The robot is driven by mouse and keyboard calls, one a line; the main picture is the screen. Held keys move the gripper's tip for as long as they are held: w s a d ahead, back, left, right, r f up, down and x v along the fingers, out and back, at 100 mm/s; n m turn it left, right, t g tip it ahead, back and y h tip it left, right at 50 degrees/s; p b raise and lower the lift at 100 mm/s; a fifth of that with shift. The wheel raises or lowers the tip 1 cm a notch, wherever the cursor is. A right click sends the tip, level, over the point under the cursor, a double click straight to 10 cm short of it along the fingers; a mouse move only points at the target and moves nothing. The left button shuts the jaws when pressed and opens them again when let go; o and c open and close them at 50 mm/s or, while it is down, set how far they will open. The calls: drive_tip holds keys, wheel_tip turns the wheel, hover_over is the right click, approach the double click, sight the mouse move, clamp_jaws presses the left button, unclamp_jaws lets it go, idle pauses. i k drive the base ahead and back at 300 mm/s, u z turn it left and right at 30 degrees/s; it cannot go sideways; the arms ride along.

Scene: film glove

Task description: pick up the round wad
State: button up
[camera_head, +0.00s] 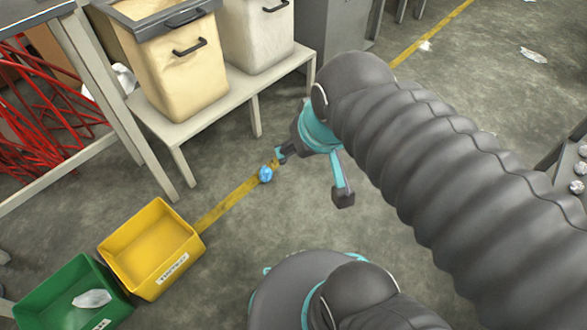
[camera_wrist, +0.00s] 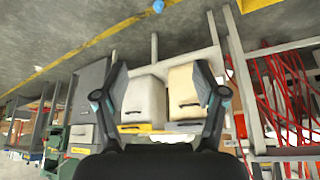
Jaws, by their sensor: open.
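A small round blue wad (camera_head: 265,174) lies on the grey floor at the yellow floor line in the head view. In the wrist view it shows at the top edge (camera_wrist: 158,6), beyond the fingertips and centred between them. My gripper (camera_head: 312,176) is open and empty, its fingers spread wide. In the head view one fingertip appears close to the wad, up and right of it; whether they touch is unclear. In the wrist view my gripper (camera_wrist: 160,82) has nothing between its fingers.
A yellow bin (camera_head: 197,234) and a green bin (camera_head: 28,305) holding a whitish wad (camera_head: 92,299) stand lower left. A low bench (camera_head: 185,128) carries tall bins behind. Red wire frames (camera_head: 45,115) are at left. Pale wads (camera_head: 577,187) sit at the right edge.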

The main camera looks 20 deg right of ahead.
sight(265, 174)
drive_tip(key=u, duration=4.05)
drive_tip(key=k, duration=1.7)
drive_tip(key=z, duration=1.5)
